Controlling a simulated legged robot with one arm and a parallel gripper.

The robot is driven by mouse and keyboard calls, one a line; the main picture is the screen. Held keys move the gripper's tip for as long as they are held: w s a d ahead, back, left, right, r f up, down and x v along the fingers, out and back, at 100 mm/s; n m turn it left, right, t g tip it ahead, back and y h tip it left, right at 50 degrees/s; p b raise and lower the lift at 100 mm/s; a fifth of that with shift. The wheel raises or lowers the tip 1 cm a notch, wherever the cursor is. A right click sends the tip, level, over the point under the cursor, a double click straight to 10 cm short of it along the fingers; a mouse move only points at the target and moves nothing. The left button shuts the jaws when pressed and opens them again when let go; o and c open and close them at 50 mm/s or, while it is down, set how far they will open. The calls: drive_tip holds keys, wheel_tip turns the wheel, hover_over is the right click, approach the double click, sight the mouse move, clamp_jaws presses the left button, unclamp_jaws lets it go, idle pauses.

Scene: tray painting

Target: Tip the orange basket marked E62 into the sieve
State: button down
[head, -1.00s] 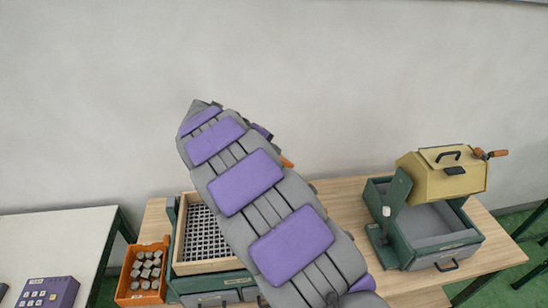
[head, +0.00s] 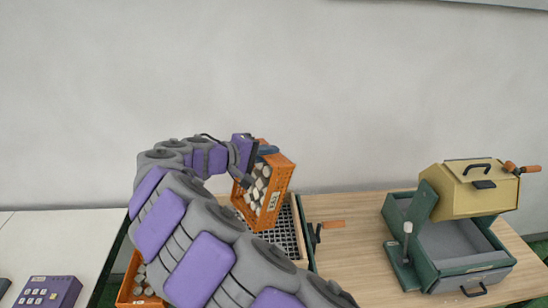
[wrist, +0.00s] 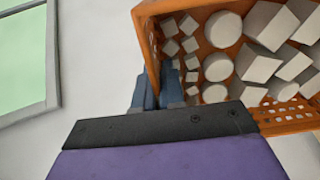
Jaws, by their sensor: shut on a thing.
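My gripper (head: 256,150) is shut on the wall of an orange basket (head: 283,185), up above the table. The basket is tilted, with its open side towards the left, and pale pieces lie inside. A small white label is on its wall, too small to read surely. In the wrist view the blue fingers (wrist: 158,92) grip the wall of the basket (wrist: 150,25), and round and square pale pieces show inside. The sieve (head: 300,238), a dark mesh in a wooden frame, lies below the basket, partly hidden by my arm.
A second orange basket (head: 123,290) with grey pieces stands at the lower left, partly hidden by my arm. A green box (head: 465,265) with a yellow drum (head: 470,187) stands at the right. A purple box (head: 48,291) is at far left. The table between sieve and green box is mostly clear.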

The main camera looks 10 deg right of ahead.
drive_tip(key=shift+s+a+r+t+h+b, duration=0.2)
drive_tip(key=shift+s+a+h, duration=0.1)
drive_tip(key=shift+a, duration=0.25)
drive_tip(key=shift+s+a+r+t+h+b, duration=0.2)
drive_tip(key=shift+s+a+h, duration=0.1)
drive_tip(key=shift+a, duration=0.25)
drive_tip(key=shift+s+a+r+t+h+b, duration=0.1)
drive_tip(key=shift+s+a+r+h+b, duration=0.15)
drive_tip(key=shift+a, duration=0.3)
idle(1.8)
